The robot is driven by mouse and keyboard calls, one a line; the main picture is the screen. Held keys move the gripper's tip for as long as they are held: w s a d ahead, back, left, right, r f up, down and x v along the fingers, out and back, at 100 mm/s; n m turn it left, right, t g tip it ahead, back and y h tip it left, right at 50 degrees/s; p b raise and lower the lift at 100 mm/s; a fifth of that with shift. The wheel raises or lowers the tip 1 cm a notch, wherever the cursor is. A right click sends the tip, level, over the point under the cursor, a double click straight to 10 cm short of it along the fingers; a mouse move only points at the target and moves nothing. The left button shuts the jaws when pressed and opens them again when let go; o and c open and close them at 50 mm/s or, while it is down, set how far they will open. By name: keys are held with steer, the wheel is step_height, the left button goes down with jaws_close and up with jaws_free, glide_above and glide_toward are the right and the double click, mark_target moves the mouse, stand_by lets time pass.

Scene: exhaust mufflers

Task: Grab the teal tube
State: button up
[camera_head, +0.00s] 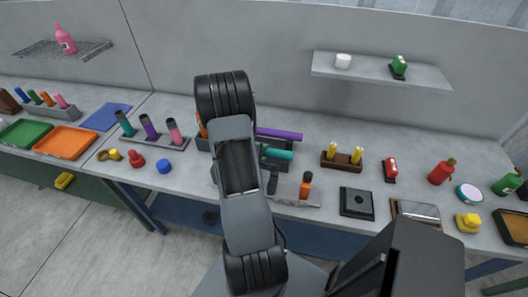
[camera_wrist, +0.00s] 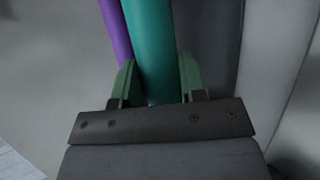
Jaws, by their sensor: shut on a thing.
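A teal tube (camera_wrist: 150,45) runs between the two green fingers of my gripper (camera_wrist: 157,75) in the wrist view. My gripper is shut on it. In the head view a teal tube (camera_head: 277,153) lies sideways just right of my arm, and its left part is hidden behind the arm. My gripper's fingers cannot be made out there. A purple tube (camera_head: 280,134) lies behind the teal one, and it also shows left of it in the wrist view (camera_wrist: 114,30). Another teal-topped tube (camera_head: 125,123) stands in a rack at the left.
An orange-topped bottle (camera_head: 306,185) stands close to the right of my arm. A brown block with yellow pegs (camera_head: 342,162) and a dark square box (camera_head: 357,203) are further right. A blue cap (camera_head: 164,166) lies to the left. A shelf (camera_head: 375,72) hangs above.

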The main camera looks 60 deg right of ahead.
steer(key=shift+c, duration=0.9)
